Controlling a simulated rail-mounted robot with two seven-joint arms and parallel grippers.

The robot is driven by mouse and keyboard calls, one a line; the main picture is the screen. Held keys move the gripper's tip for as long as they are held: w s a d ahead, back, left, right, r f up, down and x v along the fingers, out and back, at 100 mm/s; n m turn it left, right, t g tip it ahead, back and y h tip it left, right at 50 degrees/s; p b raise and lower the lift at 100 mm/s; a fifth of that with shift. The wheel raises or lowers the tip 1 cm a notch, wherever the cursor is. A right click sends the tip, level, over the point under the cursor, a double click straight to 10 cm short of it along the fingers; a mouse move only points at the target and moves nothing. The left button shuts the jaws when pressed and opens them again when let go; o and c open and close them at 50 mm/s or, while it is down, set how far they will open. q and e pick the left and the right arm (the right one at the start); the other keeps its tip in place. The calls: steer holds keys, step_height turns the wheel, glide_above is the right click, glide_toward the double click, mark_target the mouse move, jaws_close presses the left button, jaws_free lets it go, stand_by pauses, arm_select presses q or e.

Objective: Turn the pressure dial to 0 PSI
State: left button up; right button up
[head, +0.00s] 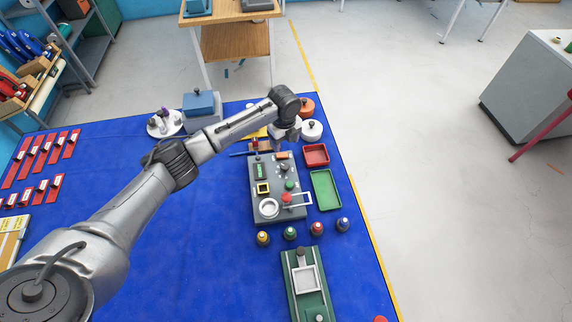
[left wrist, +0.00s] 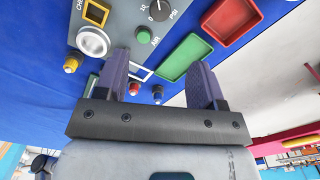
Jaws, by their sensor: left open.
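The pressure dial (left wrist: 161,8) is a black knob on the grey control panel (left wrist: 118,22); in the left wrist view it is cut by the top edge. The marks "0", "10" and "PSI" show beside it. Where its pointer stands is hard to tell. In the head view the panel (head: 258,180) lies on the blue mat, the dial too small to read. My left gripper (left wrist: 160,75) is open and empty, its fingers spread on either side of the view, apart from the dial. In the head view it is over the panel's far end (head: 284,138). My right gripper is not in view.
The panel also carries a green button (left wrist: 143,35) marked AIR and a white ring (left wrist: 92,42). A red tray (head: 316,154) and a green tray (head: 325,190) lie right of it. The mat's left middle is clear.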

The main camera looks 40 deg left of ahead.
mark_target(285, 166)
arm_select(q)
step_height(285, 166, down, 14)
steer(key=shift+r, duration=0.15)
stand_by(0.4)
steer(key=c, duration=0.9)
